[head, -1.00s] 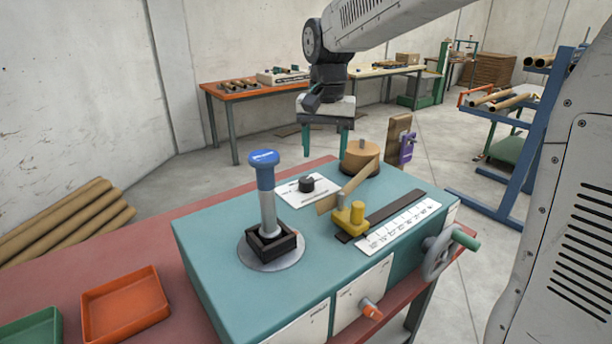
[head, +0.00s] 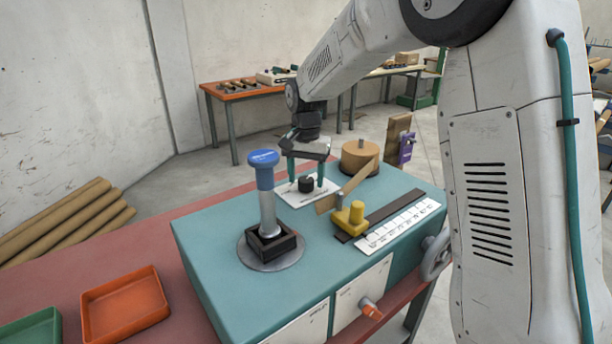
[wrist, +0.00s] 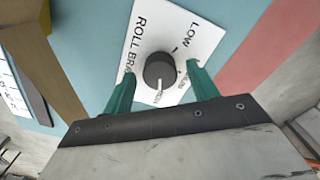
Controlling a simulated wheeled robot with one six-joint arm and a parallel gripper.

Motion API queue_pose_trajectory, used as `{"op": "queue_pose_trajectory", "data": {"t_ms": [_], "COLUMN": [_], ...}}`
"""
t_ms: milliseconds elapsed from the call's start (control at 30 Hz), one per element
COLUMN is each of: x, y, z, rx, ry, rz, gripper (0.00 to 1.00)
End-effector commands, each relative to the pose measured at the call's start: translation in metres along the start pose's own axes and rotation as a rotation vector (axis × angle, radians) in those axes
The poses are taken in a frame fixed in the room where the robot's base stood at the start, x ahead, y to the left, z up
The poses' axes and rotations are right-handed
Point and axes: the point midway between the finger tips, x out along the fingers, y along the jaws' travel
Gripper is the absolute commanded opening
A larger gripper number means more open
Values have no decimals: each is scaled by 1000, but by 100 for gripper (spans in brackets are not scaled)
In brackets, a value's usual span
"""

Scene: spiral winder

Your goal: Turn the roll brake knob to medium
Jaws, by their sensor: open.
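The roll brake knob (head: 306,184) is a short black round knob on a white label plate (head: 290,196) on top of the teal machine. In the wrist view the knob (wrist: 158,69) shows a pale mark at its lower edge, toward a partly hidden word that may be HIGH. The plate (wrist: 205,40) reads ROLL BRAKE and LOW; another word is partly covered by the right finger. My gripper (head: 306,181) is over the knob, pointing down, with green fingers on either side of it. It is open, with gaps to the knob in the wrist view (wrist: 161,70).
A blue-topped lever (head: 265,195) stands upright left of my gripper. A round wooden block (head: 360,157), a wooden strip (head: 350,188) and a yellow stop (head: 350,216) are close on the right. An orange tray (head: 125,305) lies at front left.

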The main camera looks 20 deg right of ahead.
Motion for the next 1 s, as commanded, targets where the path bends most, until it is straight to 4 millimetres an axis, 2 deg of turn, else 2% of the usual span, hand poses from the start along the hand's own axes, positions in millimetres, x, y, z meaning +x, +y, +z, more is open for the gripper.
{"op": "queue_pose_trajectory", "data": {"t_ms": [233, 267, 400, 433, 767, 1000], "x": [2, 2, 2, 2, 2, 1], "y": [0, 0, 0, 0, 0, 0], "z": [0, 0, 0, 0, 0, 0], "rx": [0, 0, 0, 0, -33, -161], "ry": [0, 0, 0, 0, 0, 0], "rz": [0, 0, 0, 0, 0, 0], "gripper": [59, 56, 17, 14, 14, 14]}}
